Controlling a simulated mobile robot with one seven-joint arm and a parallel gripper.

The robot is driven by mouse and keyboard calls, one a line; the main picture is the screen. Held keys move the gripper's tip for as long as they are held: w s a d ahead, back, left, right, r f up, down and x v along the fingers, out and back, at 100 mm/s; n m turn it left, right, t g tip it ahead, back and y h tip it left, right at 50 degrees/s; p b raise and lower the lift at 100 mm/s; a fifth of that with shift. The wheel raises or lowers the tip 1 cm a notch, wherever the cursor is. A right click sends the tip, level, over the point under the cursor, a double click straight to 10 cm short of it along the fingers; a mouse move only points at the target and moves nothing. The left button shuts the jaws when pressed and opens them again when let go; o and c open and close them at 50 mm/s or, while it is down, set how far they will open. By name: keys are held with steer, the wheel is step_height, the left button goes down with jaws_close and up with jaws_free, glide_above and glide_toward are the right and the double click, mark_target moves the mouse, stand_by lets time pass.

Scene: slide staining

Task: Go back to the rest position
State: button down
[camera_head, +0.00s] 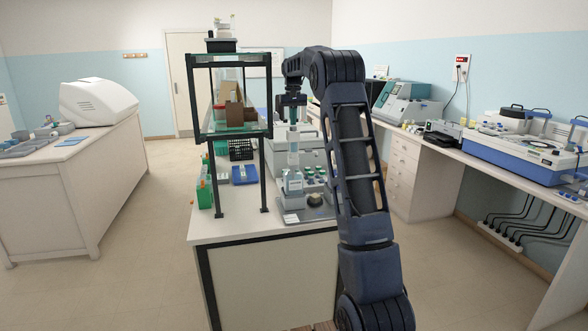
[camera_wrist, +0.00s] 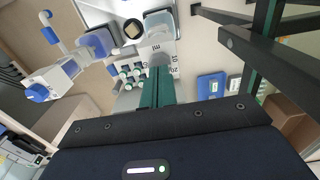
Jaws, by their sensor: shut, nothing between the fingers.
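My gripper (camera_head: 292,118) hangs from the raised arm above the middle bench, beside the black-framed shelf. In the wrist view its two dark green fingers (camera_wrist: 160,72) are together, with nothing seen between them. A clear bottle with printed marks (camera_wrist: 158,28) shows just past the fingertips; whether they touch it cannot be told. In the head view a pale bottle (camera_head: 293,182) stands on the bench below my gripper.
The black-framed shelf (camera_head: 188,100) stands close to the left of my gripper; its dark bars (camera_wrist: 270,55) cross the right of the wrist view. Several small capped vials (camera_wrist: 130,75) sit near the fingers. A blue rack (camera_head: 244,175) is on the bench. Open floor (camera_head: 130,230) lies left.

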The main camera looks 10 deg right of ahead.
steer(key=shift+r, duration=0.4)
steer(key=shift+r, duration=0.1)
stand_by(0.3)
steer(key=shift+r, duration=2.35)
